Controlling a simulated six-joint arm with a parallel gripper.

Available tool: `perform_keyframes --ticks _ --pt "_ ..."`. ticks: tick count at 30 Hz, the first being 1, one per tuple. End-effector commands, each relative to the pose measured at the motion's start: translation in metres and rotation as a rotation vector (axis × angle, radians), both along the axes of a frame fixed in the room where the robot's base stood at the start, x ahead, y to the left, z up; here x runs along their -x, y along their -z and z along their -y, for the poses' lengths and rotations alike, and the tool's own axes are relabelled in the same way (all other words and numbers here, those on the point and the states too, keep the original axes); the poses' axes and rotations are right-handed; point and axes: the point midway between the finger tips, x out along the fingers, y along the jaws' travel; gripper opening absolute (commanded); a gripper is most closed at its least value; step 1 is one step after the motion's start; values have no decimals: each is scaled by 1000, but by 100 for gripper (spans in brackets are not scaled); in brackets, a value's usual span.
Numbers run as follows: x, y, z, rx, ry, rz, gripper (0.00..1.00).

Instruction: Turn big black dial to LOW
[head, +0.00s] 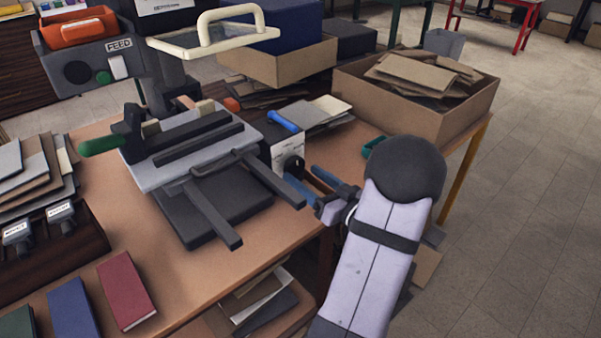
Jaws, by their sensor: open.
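A black dial (294,165) sits on the small pale panel (282,150) at the right end of the grey press machine (195,145). Its markings, and any LOW label, are too small to read, so its setting cannot be told. My gripper (302,176) is open, with two blue fingers pointing left toward the panel. The fingertips are close to the dial, one in front of its lower edge and one to its right. Whether they touch it cannot be told. Another round black knob (77,72) is on the grey FEED box (95,62) at the upper left.
A blue handle (283,121) lies just above the panel. A cardboard box (420,110) of scraps stands behind my arm. Dark machine arms (214,217) extend toward the front. Red (126,290) and blue books lie at the table's front left.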

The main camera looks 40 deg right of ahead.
Motion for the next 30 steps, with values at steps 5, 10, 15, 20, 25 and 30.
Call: perform_keyframes --ticks 5,10,15,20,25,30 --pt "-19 0 -1 1 -2 0 65" --pt "-27 0 0 1 0 0 65" --pt "-27 0 0 1 1 0 65" --pt "-27 0 0 1 1 0 48" --pt "-27 0 0 1 1 0 24" --pt "-27 0 0 9 1 0 24"
